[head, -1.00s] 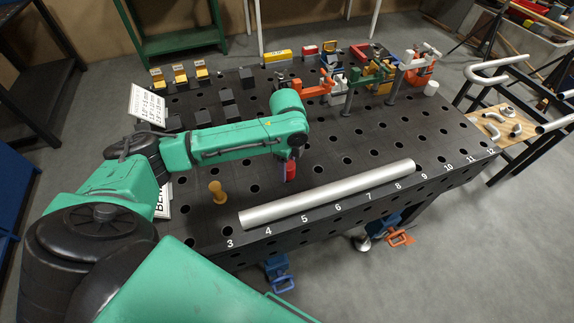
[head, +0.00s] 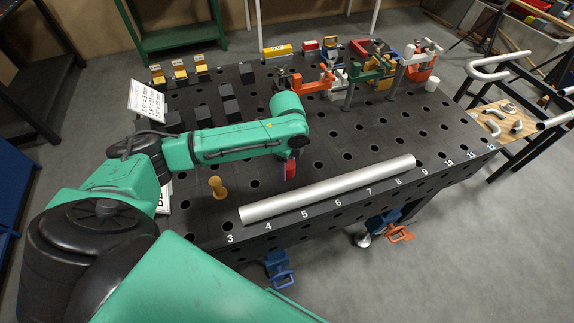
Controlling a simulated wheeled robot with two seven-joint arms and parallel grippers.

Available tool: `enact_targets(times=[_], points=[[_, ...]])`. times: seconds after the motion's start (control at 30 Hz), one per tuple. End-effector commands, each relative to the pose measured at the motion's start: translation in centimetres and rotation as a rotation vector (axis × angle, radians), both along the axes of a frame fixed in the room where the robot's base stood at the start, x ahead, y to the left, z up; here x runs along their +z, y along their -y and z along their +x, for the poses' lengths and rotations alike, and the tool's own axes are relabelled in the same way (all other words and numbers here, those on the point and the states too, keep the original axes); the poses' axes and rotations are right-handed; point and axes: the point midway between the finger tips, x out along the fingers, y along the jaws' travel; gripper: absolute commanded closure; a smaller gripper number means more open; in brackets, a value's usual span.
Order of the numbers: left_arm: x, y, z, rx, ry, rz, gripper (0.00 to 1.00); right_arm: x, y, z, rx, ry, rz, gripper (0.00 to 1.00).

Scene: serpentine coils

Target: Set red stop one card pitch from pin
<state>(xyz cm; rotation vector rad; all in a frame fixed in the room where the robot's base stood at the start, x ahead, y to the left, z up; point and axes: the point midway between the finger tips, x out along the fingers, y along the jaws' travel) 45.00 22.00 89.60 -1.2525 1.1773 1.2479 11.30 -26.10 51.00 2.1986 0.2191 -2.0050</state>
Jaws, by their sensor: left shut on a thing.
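The red stop (head: 290,172) is at my left gripper (head: 291,163), which is shut on it over the dark perforated table (head: 330,155). Most of the fingers are hidden by my wrist. Whether the stop touches the table I cannot tell. An orange-yellow pin (head: 217,187) stands upright on the table, to the left of the stop and apart from it. A white card (head: 148,101) with printed lines stands at the table's left edge; its text is too small to read surely. My right gripper is out of view.
A silver tube (head: 330,189) lies along the numbered front edge, close to the stop. Dark blocks (head: 230,108) sit behind my left arm. Clamps (head: 365,72) crowd the back right. Clear table lies right of the stop, behind the tube.

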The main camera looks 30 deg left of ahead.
Motion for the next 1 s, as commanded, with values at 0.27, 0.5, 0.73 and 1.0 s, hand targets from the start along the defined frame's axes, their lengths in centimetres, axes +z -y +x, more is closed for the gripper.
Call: enact_targets(times=[0.27,0.5,0.73,1.0], points=[[-0.2,0.0,-0.1,-0.002,-0.004,0.0,0.12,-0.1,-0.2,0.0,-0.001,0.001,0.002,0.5],[-0.2,0.0,-0.2,-0.001,-0.005,0.001,0.12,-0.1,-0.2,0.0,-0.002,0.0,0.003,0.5],[2.9,0.0,0.0,-0.003,0.001,0.0,0.12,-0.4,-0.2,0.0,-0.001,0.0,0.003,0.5],[10.9,0.1,0.0,-0.002,0.002,-0.001,0.12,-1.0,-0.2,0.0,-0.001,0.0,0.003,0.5]])
